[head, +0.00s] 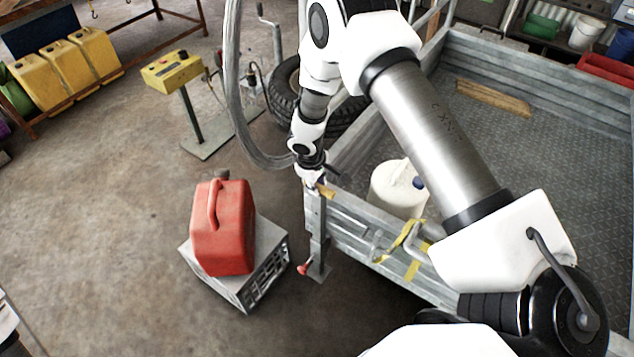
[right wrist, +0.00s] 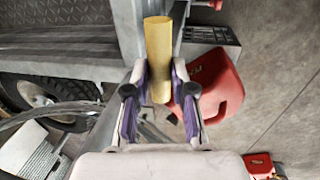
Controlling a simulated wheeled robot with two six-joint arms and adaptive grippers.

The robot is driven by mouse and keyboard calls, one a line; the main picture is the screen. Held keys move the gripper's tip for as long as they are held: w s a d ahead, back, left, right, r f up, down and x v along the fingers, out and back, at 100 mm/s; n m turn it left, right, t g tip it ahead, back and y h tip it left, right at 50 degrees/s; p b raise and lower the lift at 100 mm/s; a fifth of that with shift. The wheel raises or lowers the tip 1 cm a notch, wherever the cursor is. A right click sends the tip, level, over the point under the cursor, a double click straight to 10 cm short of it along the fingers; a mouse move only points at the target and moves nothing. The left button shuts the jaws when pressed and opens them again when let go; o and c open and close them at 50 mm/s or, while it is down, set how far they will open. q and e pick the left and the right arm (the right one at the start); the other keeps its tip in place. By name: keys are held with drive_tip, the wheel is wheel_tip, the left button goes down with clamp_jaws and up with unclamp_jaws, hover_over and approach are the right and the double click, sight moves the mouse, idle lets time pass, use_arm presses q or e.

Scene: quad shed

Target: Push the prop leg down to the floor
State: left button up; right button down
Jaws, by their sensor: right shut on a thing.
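The prop leg (head: 318,238) is a grey upright metal post at the near left corner of the trailer (head: 350,225). A small foot plate shows at its lower end, close to the floor; I cannot tell whether it touches. A red knob (head: 303,268) sticks out near its bottom. My right gripper (head: 317,182) is at the top of the leg, shut on a yellow handle (head: 326,191). In the right wrist view the handle (right wrist: 158,58) lies between the purple-padded fingers (right wrist: 160,95). My left gripper is not in view.
A red fuel can (head: 222,230) stands on a grey crate (head: 265,275) just left of the leg. A white container (head: 397,188) sits inside the trailer. A tyre (head: 345,118) and a yellow-topped stand (head: 185,95) are behind.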

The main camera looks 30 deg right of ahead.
wheel_tip(320, 180, down, 23)
drive_tip(key=b, duration=1.9)
drive_tip(key=shift+w+f+b, duration=0.1)
drive_tip(key=shift+f+b, duration=0.05)
drive_tip(key=shift+b, duration=0.15)
drive_tip(key=shift+f+b, duration=0.45)
drive_tip(key=shift+f, duration=0.1)
drive_tip(key=c, duration=1.2)
unclamp_jaws()
drive_tip(key=shift+c, duration=0.2)
drive_tip(key=shift+o, duration=1.3)
drive_tip(key=shift+f, duration=0.25)
approach(317, 231)
drive_tip(key=shift+w+d+f, duration=0.1)
drive_tip(key=shift+w+f, duration=0.1)
drive_tip(key=shift+w, duration=0.35)
